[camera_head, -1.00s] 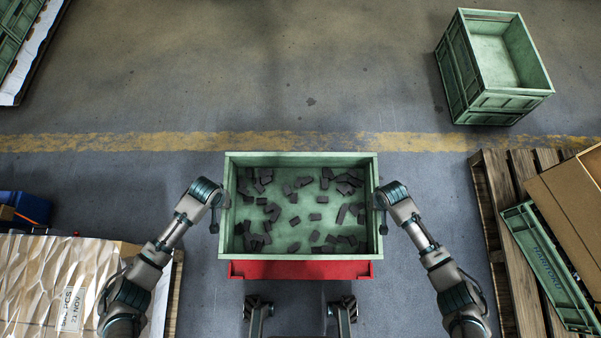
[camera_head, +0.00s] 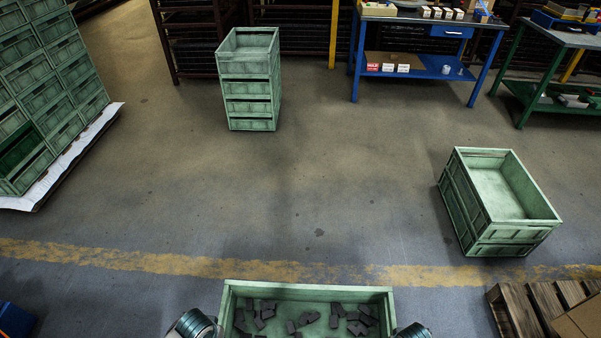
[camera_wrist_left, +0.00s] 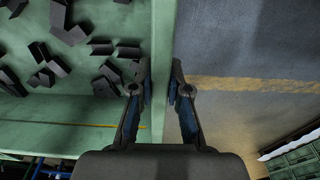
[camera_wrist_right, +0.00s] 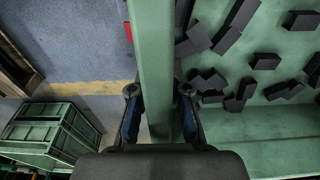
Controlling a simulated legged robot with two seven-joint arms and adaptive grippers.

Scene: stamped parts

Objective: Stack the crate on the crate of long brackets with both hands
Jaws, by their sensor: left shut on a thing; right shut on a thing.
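A green crate (camera_head: 308,290) with several small dark angled parts inside is at the bottom of the head view, its near part cut off. My left gripper (camera_wrist_left: 160,95) is shut on one side wall of this crate, one finger inside and one outside. My right gripper (camera_wrist_right: 160,95) is shut on the opposite side wall in the same way. In the head view only my wrists show beside the crate; the fingers are out of frame. I cannot make out a crate with long brackets in any view.
A green crate stack (camera_head: 518,238), its top crate looking empty, stands on the floor at right. A taller crate stack (camera_head: 250,92) stands at the back. Crates on a pallet (camera_head: 50,110) are at left, a wooden pallet (camera_head: 515,310) at lower right, a blue workbench (camera_head: 425,65) behind. The middle floor is clear.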

